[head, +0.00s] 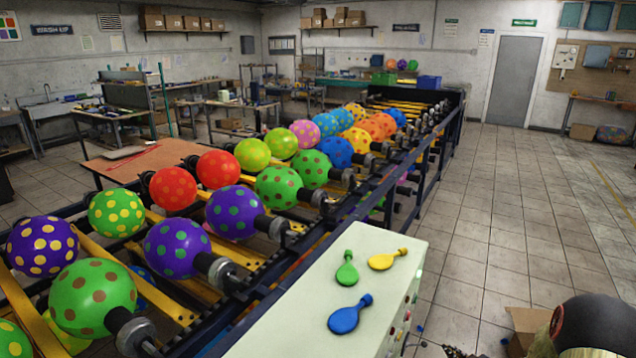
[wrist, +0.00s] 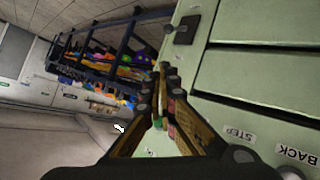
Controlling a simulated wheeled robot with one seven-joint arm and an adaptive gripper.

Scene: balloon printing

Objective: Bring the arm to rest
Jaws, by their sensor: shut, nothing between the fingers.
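My gripper (wrist: 163,82) shows in the wrist view, with its fingers drawn together at the tips and nothing visible held between them. It is close to a pale green panel (wrist: 270,97) with labels reading STEP and BACK. I cannot tell whether it touches the panel. In the head view the gripper cannot be made out. A dark rounded shape in the bottom right corner there is cut off by the frame.
In the head view, a pale green cabinet top (head: 310,300) holds blue (head: 346,318), green (head: 347,270) and yellow (head: 382,261) uninflated balloons. Beside it, a conveyor carries several inflated dotted balloons (head: 235,212). Tiled floor (head: 520,200) on the right is largely clear. A cardboard box (head: 528,322) sits low right.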

